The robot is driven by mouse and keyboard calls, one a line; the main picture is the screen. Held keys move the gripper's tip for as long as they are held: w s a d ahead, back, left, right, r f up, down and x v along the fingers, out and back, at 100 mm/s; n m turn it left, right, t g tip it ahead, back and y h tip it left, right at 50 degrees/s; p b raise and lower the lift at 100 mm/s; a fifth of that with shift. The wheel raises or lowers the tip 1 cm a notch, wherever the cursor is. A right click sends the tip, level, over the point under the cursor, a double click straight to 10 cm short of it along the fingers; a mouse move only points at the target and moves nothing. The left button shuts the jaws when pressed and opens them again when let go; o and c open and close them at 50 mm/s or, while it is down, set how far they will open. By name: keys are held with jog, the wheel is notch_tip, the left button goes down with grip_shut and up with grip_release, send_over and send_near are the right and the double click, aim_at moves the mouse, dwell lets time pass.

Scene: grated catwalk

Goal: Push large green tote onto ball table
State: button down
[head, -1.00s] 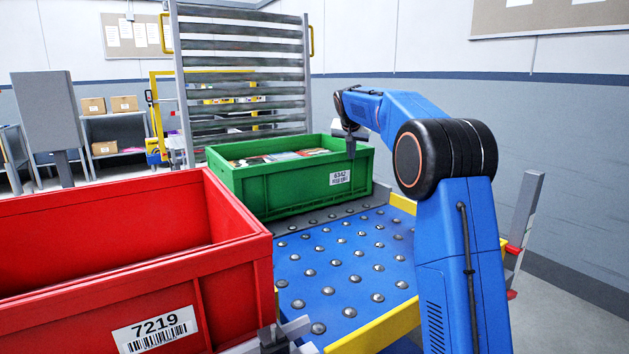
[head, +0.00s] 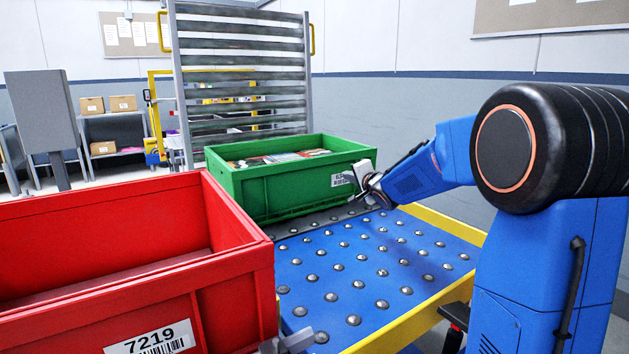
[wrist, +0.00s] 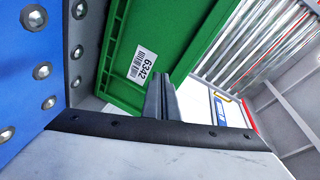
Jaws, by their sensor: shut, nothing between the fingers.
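The large green tote (head: 265,190), with papers or packages inside, stands upright at the far edge of the blue ball table (head: 325,262). A grey strip lies between its near side and the blue surface. My gripper (head: 360,180) is beside the right part of the tote's near wall, partly covering its white label. In the wrist view the shut, empty fingers (wrist: 161,98) stand in front of the green wall (wrist: 135,50), close to label 6342. I cannot tell whether they touch it. The table's steel balls (wrist: 42,70) show at the left there.
A red tote (head: 120,260) labelled 7219 stands at the left, beside the ball table. A yellow rail (head: 445,222) edges the table's right side. A slatted rack (head: 240,75) rises behind the green tote. The middle of the ball table is clear.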

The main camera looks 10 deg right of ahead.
jog(key=s+a+f+m+y, duration=0.1)
jog(key=s+a+f+y, duration=0.1)
jog(key=s+a+y, duration=0.35)
jog(key=h, duration=0.1)
send_near(310, 177)
jog(key=shift+t, duration=0.4)
jog(key=x, duration=0.6)
jog(key=shift+w+a+f, duration=0.15)
jog(key=shift+a+f, duration=0.05)
jog(key=shift+f, duration=0.1)
jog(key=x, duration=1.1)
jog(key=shift+w, duration=0.3)
jog(key=shift+s, duration=0.15)
